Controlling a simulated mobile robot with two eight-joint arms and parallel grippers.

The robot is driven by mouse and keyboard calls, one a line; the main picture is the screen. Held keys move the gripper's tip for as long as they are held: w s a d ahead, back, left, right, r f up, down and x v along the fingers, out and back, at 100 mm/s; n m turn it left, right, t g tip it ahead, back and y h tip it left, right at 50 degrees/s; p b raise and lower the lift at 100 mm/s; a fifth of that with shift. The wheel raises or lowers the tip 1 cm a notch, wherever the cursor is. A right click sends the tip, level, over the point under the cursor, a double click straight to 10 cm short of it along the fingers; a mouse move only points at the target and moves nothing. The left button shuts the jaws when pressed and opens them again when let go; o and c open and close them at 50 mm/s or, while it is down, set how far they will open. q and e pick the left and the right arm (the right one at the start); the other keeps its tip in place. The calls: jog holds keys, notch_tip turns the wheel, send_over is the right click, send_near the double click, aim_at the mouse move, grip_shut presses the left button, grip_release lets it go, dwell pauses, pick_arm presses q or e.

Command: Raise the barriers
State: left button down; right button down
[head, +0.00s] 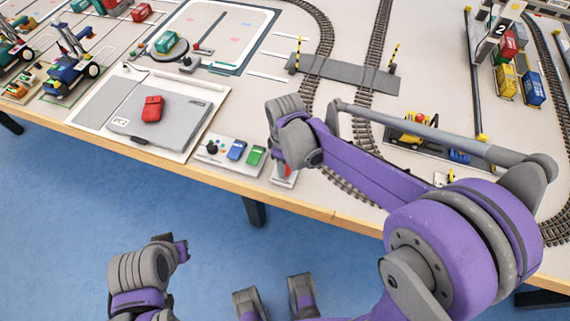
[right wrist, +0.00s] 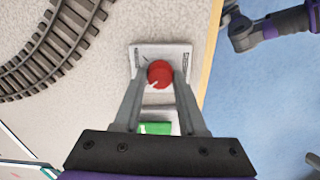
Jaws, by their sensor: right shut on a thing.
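My right gripper (right wrist: 160,85) is shut on a red knob (right wrist: 160,72). The knob sits on a small white panel (right wrist: 140,52) at the table's front edge. Its pale mark points to the lower left in the right wrist view; the panel's small print is unreadable. In the head view, my right gripper (head: 284,172) hides most of that panel. Two yellow-and-black striped barrier poles, left (head: 299,54) and right (head: 395,55), stand roughly upright beside the grey level crossing (head: 345,73). My left arm shows at the lower left; its jaws are not clear.
A panel with blue and green switches (head: 230,153) stands just left of the knob. A grey pad (head: 185,125) with a red block (head: 152,108) lies farther left. Railway tracks (head: 320,40) run behind. A yellow vehicle (head: 418,129) stands behind my right arm.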

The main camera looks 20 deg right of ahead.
jog(key=shift+n, duration=0.6)
jog(key=shift+c, duration=2.3)
grip_release()
jog(key=shift+r, duration=0.1)
notch_tip(320, 180, up, 11)
jog(key=p, duration=0.1)
